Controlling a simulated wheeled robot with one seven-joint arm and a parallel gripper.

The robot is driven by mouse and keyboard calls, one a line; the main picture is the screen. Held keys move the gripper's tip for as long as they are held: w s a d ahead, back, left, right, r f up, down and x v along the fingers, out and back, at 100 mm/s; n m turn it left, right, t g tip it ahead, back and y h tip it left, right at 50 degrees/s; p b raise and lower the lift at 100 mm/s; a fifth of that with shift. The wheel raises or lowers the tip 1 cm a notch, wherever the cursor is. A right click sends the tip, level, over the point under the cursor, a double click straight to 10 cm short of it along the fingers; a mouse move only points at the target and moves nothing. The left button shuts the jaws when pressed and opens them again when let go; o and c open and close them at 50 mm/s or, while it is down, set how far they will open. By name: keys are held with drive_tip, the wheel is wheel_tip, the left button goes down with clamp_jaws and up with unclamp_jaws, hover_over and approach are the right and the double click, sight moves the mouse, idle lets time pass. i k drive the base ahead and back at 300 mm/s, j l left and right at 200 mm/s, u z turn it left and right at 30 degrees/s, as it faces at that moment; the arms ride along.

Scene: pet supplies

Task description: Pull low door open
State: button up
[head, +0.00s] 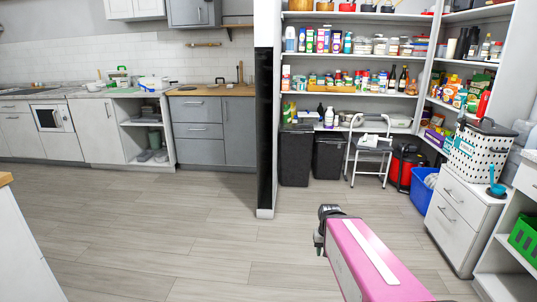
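Several low doors are in the head view. A grey low door (240,130) stands at the right end of the kitchen counter, beside grey drawers (198,130). A white low door (105,130) is further left, and more white fronts (18,133) are at the far left. They all look closed. I cannot tell which one the task means. My pink arm reaches up from the bottom right. The dark end of it, my gripper (320,238), is over open floor, far from these doors. Its fingers are too small and hidden to tell if they are open.
A dark-edged wall end (265,135) divides the kitchen from a pantry. The pantry has full shelves, dark bins (295,155), a step stool (368,150) and a blue tub (422,190). A white drawer unit (462,220) stands at right. The wooden floor (160,220) is clear.

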sight(238, 114)
drive_tip(key=i+j+u, duration=0.1)
drive_tip(key=i+u, duration=0.3)
drive_tip(key=i, duration=0.25)
drive_tip(key=i+u, duration=0.35)
drive_tip(key=i, duration=0.25)
drive_tip(key=i+l+u, duration=0.4)
drive_tip(key=i, duration=0.25)
drive_tip(key=i+j, duration=0.15)
drive_tip(key=i, duration=0.65)
drive_tip(key=i+j+u, duration=0.1)
drive_tip(key=i, duration=0.7)
drive_tip(key=i+j, duration=0.15)
drive_tip(key=i, duration=0.7)
drive_tip(key=i+j+z, duration=0.15)
drive_tip(key=i+z, duration=0.15)
drive_tip(key=i, duration=0.2)
